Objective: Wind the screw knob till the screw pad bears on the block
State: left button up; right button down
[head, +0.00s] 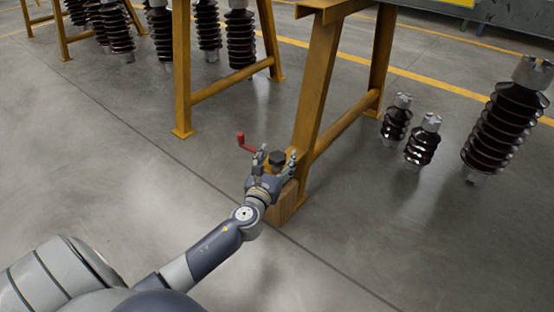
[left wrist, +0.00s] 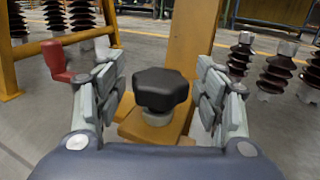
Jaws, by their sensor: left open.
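The black lobed screw knob (left wrist: 161,90) sits on a pale collar above a yellow bracket (left wrist: 140,128) in the left wrist view. In the head view the knob (head: 277,157) shows small beside the yellow frame's leg. My left gripper (head: 274,156) is open, with one finger on each side of the knob; in the left wrist view (left wrist: 160,95) gaps show between both fingers and the knob. A wooden block (head: 287,203) stands at the foot of the leg, partly hidden by my gripper. The screw pad is hidden. My right gripper is not in view.
A red-handled crank (head: 243,141) sticks out left of my gripper and shows close to the left finger in the left wrist view (left wrist: 58,62). The yellow frame leg (head: 316,95) rises just behind. Dark ribbed insulators (head: 422,142) stand on the right.

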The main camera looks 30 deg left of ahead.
pick_arm(q)
jog(key=c, duration=1.1)
jog(key=shift+o, duration=0.2)
jog(key=shift+m+h, duration=0.3)
jog(key=shift+h, duration=0.1)
